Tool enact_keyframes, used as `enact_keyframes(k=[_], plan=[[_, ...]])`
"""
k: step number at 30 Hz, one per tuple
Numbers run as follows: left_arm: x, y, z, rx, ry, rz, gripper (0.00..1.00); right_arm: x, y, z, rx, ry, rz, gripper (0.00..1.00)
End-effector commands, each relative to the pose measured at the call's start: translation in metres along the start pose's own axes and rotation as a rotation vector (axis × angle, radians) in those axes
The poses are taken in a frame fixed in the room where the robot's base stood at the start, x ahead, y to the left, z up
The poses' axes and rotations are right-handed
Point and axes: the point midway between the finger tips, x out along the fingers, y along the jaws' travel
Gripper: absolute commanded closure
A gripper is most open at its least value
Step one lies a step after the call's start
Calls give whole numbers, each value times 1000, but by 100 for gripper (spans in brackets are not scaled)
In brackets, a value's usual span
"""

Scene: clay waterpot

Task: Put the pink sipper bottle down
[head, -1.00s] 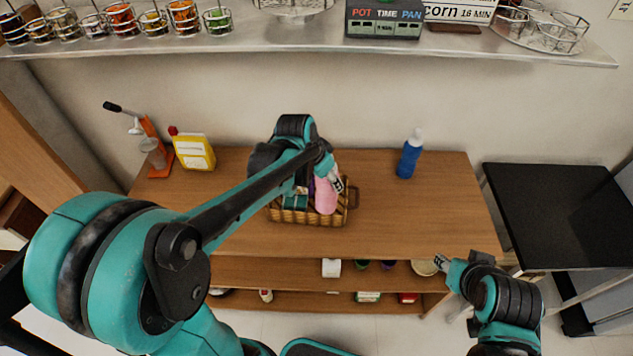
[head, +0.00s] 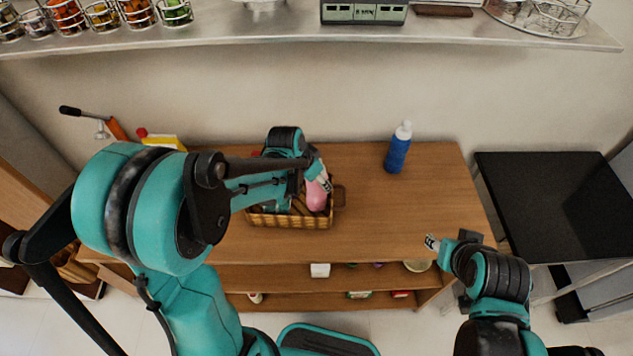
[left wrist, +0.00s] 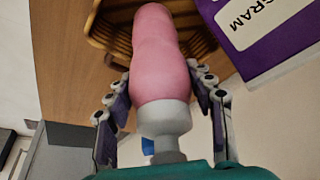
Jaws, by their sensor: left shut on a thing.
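The pink sipper bottle (left wrist: 158,60) has a grey-white cap and fills the middle of the left wrist view. My left gripper (left wrist: 165,105) has a finger on each side of it, near the cap end, and is shut on it. In the head view the pink bottle (head: 316,195) shows at the right part of the wicker basket (head: 290,221), with my left gripper (head: 321,180) at its top. I cannot tell whether its base rests on the basket floor. My right gripper (head: 432,242) is empty near the table's front right; its finger gap is too small to judge.
The basket stands on a wooden table (head: 390,215). A purple box (left wrist: 262,35) is close beside the bottle. A blue bottle (head: 398,148) stands at the back right. A yellow container (head: 165,141) is at the back left. A shelf (head: 300,36) runs above. The table's right half is mostly clear.

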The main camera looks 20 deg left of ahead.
Motion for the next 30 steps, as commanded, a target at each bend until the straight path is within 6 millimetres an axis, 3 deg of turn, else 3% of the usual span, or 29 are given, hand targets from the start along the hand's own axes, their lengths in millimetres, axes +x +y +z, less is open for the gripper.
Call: enact_keyframes(k=[12,13,15,26,30], plan=[[9,0,4,0,0,0,87,5,0,4,0,0,0,60],[8,0,3,0,0,0,39,4,0,3,0,0,0,60],[7,0,3,0,0,0,26,4,0,3,0,0,0,60],[4,0,2,0,0,0,26,1,0,0,0,0,0,60],[-16,0,1,-1,0,-1,26,-5,0,-3,0,0,0,60]])
